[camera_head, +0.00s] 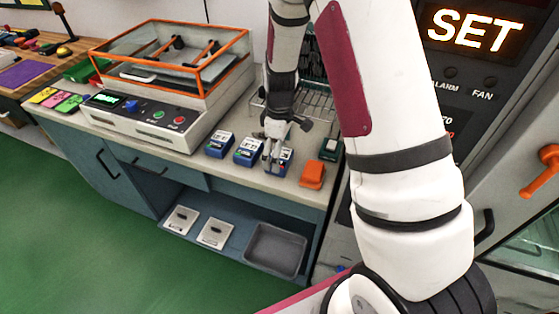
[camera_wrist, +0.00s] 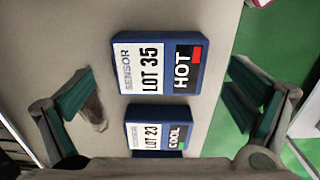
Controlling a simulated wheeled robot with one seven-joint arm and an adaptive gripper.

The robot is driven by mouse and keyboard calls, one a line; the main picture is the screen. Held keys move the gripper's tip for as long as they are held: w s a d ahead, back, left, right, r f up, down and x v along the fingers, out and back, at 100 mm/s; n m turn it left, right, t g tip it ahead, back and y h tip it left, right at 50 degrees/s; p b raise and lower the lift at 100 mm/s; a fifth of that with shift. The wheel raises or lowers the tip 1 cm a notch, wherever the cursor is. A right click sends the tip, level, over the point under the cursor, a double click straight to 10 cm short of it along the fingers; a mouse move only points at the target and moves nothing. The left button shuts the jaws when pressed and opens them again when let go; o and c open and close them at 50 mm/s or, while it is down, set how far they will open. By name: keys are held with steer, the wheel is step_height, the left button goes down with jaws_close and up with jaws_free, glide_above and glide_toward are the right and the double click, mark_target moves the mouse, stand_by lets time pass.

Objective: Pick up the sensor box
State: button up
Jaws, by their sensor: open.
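Several blue-and-white sensor boxes stand in a row on the counter in the head view: a left one (camera_head: 219,145), a middle one (camera_head: 249,151) and a right one (camera_head: 287,158), partly hidden by my gripper (camera_head: 272,156). In the wrist view a box marked "SENSOR LOT 35 HOT" (camera_wrist: 157,63) lies at the upper middle, with a red patch. A second box marked "LOT 23 COOL" (camera_wrist: 156,134) lies below it, partly cut off by my gripper's body. My gripper (camera_wrist: 162,97) is open and empty, its fingers apart on either side of the boxes.
An orange block (camera_head: 312,175) and a dark green item (camera_head: 331,148) stand right of the boxes. A wire rack (camera_head: 312,98) is behind. A machine with an orange-framed clear cover (camera_head: 170,65) fills the left. The counter's front edge is close to the boxes; a grey bin (camera_head: 275,250) sits below.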

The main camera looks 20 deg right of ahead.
steer(key=shift+f, duration=1.45)
steer(key=shift+c, duration=0.5)
steer(key=c, duration=1.3)
steer(key=shift+r, duration=0.1)
